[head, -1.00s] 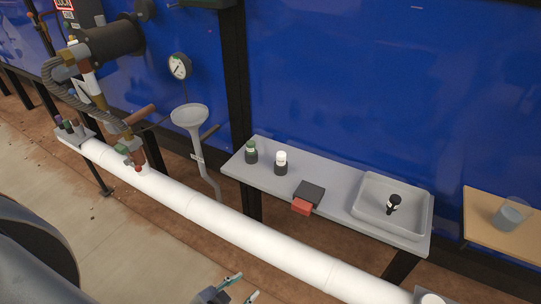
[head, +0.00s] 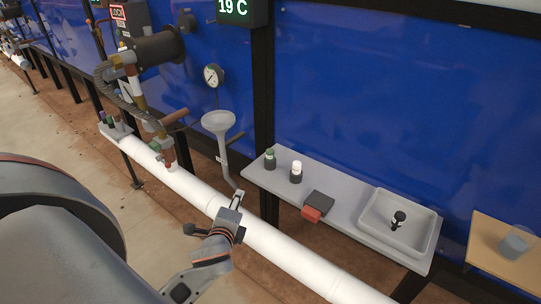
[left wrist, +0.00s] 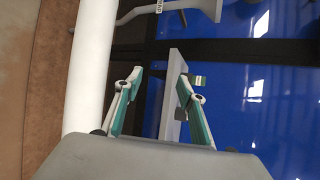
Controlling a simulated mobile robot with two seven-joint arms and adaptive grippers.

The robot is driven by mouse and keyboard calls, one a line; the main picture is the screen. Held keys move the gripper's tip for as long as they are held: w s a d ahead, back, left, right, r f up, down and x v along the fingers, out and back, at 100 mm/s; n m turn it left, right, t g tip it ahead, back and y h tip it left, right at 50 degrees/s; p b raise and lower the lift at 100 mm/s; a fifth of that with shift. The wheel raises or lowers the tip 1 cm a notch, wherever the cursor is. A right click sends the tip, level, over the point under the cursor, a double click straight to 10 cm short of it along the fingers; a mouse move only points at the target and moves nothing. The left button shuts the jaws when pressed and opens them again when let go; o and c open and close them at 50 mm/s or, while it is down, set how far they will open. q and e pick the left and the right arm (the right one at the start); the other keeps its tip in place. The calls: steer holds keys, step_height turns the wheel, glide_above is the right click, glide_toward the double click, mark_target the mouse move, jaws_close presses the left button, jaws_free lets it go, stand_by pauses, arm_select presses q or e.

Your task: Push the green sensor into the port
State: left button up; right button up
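The green sensor is probably the small dark cylinder with a green top (head: 270,159), standing upright on the left end of a grey shelf (head: 335,203). My left gripper (head: 238,196) is over the white pipe, left of the shelf and apart from the sensor. Its teal fingers (left wrist: 159,78) are spread and empty in the left wrist view. I cannot tell which fitting is the port. My right gripper is in neither view.
A white-topped cylinder (head: 296,173), a black-and-red block (head: 315,205) and a grey tray (head: 370,218) holding a black item share the shelf. The white pipe (head: 280,243) runs below. A funnel (head: 218,121) and gauge (head: 213,76) stand left of the shelf.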

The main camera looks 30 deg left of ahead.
mark_target(268, 155)
arm_select(q)
steer(key=w+r+m+t+h, duration=0.1)
steer(key=w+m+t, duration=0.1)
steer(key=w+m, duration=0.3)
steer(key=w+r+m+t+h, duration=0.1)
steer(key=w+m, duration=0.3)
steer(key=m, duration=0.3)
steer(key=w+r+m+t+h, duration=0.1)
steer(key=w+r+m+t, duration=0.1)
steer(key=w+m, duration=0.3)
steer(key=shift+w+a+m+t, duration=0.3)
steer(key=shift+w+m, duration=0.05)
steer(key=shift+m, duration=0.05)
steer(key=shift+w+a+r, duration=0.1)
steer(key=shift+w, duration=1.05)
steer(key=w, duration=0.2)
steer(key=w+a, duration=0.1)
steer(key=w, duration=0.2)
steer(key=shift+w+a+r, duration=0.1)
steer(key=shift+w+a, duration=0.05)
steer(key=shift+w, duration=0.1)
steer(key=shift+c, duration=0.5)
jaws_close()
